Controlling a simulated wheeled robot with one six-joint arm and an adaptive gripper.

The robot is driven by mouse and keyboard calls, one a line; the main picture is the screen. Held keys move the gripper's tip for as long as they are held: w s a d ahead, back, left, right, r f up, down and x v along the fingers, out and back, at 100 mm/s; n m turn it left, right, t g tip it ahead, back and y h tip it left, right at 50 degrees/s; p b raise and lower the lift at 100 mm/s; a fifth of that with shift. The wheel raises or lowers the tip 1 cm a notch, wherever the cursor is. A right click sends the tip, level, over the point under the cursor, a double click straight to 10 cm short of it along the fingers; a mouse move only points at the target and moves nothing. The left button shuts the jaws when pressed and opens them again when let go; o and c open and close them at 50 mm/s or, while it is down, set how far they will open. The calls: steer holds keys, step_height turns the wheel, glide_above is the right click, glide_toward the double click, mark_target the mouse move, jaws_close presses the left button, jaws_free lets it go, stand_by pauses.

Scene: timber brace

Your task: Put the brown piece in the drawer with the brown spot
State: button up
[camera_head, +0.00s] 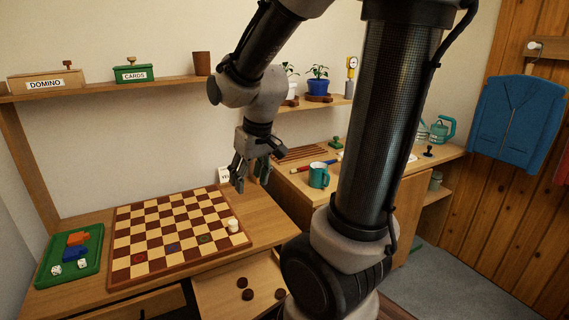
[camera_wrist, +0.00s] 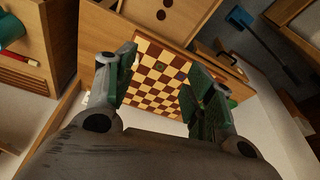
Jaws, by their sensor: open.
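Dark brown round pieces (camera_head: 247,295) lie in an open drawer (camera_head: 215,290) below the board. Dark round pieces also show at the top of the wrist view (camera_wrist: 160,15). A checkered board (camera_head: 170,235) lies on the desk, with a cream piece or short stack (camera_head: 233,225) at its right edge. Small red, blue and dark green marks or discs show on its squares. I cannot make out a brown spot on any drawer. My gripper (camera_head: 250,178) is open and empty, above the board's back right side; its fingers frame the board in the wrist view (camera_wrist: 160,65).
A green tray (camera_head: 72,255) with dice and red and blue items sits left of the board. A teal mug (camera_head: 319,175) stands on the right counter. A shelf (camera_head: 130,87) holds labelled boxes, a brown cup and plants. Another drawer front (camera_head: 150,303) is low left.

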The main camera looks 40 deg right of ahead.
steer(key=s+r+t, duration=0.1)
steer(key=s+r, duration=0.7)
steer(key=s, duration=0.5)
steer(key=shift+s+d, duration=0.15)
steer(key=shift+d, duration=0.25)
steer(key=shift+r, duration=0.1)
